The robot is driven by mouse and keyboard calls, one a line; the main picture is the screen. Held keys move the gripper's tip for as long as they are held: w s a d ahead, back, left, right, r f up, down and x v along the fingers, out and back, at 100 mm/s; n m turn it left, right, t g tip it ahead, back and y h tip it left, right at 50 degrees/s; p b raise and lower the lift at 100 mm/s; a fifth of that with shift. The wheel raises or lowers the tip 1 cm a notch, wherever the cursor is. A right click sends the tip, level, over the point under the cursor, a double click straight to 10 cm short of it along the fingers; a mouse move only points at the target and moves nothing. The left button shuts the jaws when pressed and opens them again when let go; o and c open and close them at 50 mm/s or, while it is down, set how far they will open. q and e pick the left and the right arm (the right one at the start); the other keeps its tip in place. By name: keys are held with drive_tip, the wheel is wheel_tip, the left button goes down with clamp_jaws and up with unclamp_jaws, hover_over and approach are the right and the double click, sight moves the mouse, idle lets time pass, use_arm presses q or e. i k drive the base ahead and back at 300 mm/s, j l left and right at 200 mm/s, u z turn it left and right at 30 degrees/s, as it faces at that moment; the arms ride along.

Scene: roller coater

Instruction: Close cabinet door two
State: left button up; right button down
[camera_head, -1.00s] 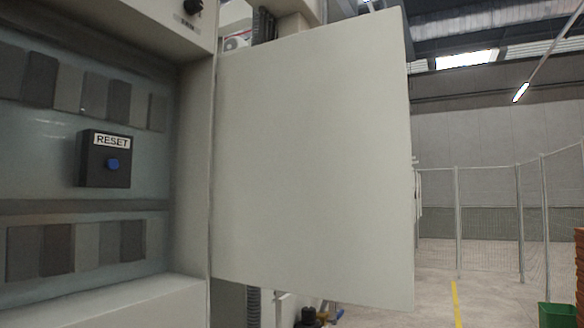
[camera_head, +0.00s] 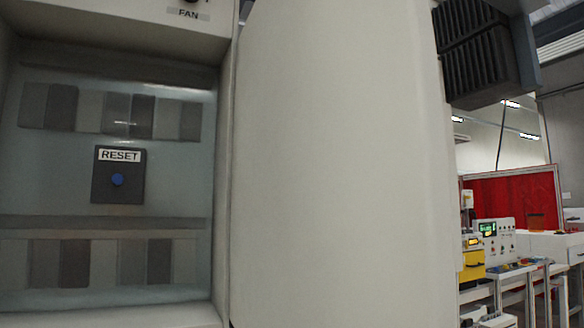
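The cabinet door (camera_head: 340,170) is a large plain pale-grey panel standing open. Its hinge side is along the cabinet's right edge, and its free edge is toward the right of the view. Its top and bottom run out of the picture. Left of it is the open cabinet compartment (camera_head: 110,224), with rows of grey modules and a black RESET box (camera_head: 119,175) with a blue button. No marking on the door shows which number it is. Neither of my grippers is in view.
A dark ribbed block (camera_head: 478,50) shows beyond the door's free edge at upper right. Farther back are a yellow and white machine (camera_head: 474,258), a red screen (camera_head: 515,200) and benches. A FAN label (camera_head: 188,14) is above the compartment.

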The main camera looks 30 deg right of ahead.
sight(341, 217)
drive_tip(key=l+u, duration=0.25)
drive_tip(key=l, duration=1.2)
drive_tip(key=i, duration=0.05)
